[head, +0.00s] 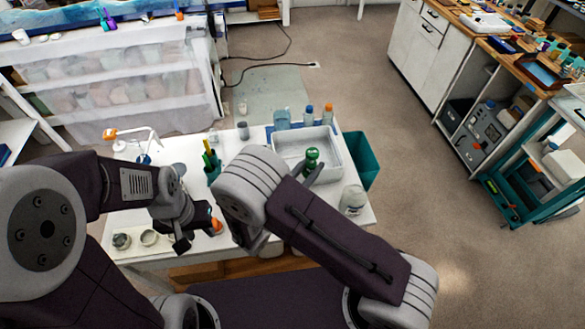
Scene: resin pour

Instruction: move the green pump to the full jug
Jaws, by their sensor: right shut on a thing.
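The green pump (312,155) is upright in my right gripper (313,169), over the front right part of the white tray. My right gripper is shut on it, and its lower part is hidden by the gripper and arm. A clear, pale jug (352,201) stands at the table's right front corner, to the right of and nearer than the pump. I cannot tell how full either is. My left gripper (190,238) is low over the table's front left, near an orange-topped item (216,226); its jaw state is unclear.
The white tray (334,144) fills the table's back right, with several bottles (309,116) behind it. A teal bin (361,160) stands beyond the right edge. A green cup with tools (212,165) is near the middle. Small cups (121,241) sit front left.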

